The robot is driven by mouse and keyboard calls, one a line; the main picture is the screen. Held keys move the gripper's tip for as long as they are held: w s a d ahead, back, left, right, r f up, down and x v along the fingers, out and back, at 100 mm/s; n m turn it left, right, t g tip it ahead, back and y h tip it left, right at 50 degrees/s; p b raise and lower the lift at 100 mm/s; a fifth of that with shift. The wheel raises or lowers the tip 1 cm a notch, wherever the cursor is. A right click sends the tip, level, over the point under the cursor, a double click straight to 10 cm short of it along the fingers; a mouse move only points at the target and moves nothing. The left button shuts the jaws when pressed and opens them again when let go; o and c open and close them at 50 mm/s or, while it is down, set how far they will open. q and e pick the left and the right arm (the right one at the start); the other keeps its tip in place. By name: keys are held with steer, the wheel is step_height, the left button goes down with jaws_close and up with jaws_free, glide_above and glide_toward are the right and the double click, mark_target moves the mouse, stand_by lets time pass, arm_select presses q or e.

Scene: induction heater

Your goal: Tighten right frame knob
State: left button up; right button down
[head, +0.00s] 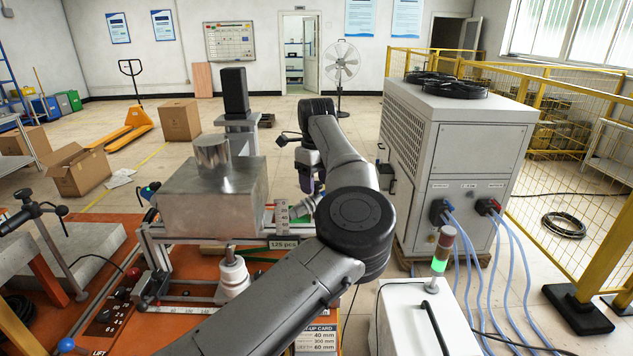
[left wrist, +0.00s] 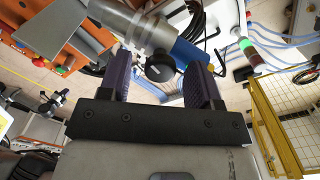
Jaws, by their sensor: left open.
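In the left wrist view a round black knob (left wrist: 160,69) shows between the two fingers of my left gripper, beside a blue part (left wrist: 189,53) and a silver cylinder (left wrist: 152,33). The fingers are open, with a gap on each side of the knob; whether the knob lies deep between them I cannot tell. In the head view my left gripper (head: 311,187) points down at the right end of the metal frame (head: 160,236), and my arm hides the knob there. My right gripper is not in view.
A metal block (head: 212,200) with a cylinder on top stands in the frame, left of my gripper. A large grey chiller (head: 480,160) with blue hoses stands to the right. A white cabinet (head: 425,315) with a signal light (head: 440,255) is at the front right.

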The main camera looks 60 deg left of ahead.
arm_select(q)
steer(key=c, duration=0.9)
steer(key=shift+c, duration=0.2)
steer(key=shift+m, duration=0.3)
steer(key=m+p, duration=0.1)
steer(key=m, duration=0.1)
steer(key=shift+r+m, duration=0.1)
steer(key=shift+m, duration=0.3)
steer(key=m, duration=0.4)
steer(key=shift+m+p, duration=0.3)
steer(key=shift+p, duration=0.05)
steer(key=m, duration=0.4)
steer(key=shift+m, duration=0.3)
steer(key=m, duration=0.5)
steer(key=shift+b, duration=0.3)
steer(key=shift+m, duration=0.4)
